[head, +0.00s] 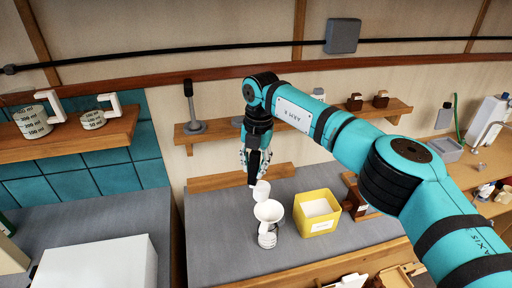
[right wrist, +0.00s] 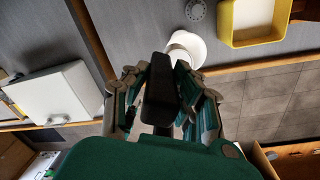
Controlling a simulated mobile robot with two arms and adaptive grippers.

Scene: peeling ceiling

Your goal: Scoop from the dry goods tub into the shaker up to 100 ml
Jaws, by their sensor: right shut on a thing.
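My right gripper (head: 256,160) is shut on the dark handle of a scoop (right wrist: 160,95). The scoop's white bowl (head: 261,189) hangs just above a white funnel (head: 268,210); I cannot tell whether the bowl touches it or holds anything. The funnel sits in the mouth of the shaker (head: 267,239), a small clear vessel with dark markings, standing on the grey counter. Its fill level is not readable. The yellow dry goods tub (head: 302,224) stands to the right with white contents and a label. It also shows in the right wrist view (right wrist: 226,22). My left gripper is not in view.
Two measuring jugs (head: 36,123) (head: 94,120) stand on the left wooden shelf. A wooden shelf (head: 220,132) runs behind my arm. A white box (head: 95,265) is at lower left. The grey counter (head: 220,215) left of the shaker is clear.

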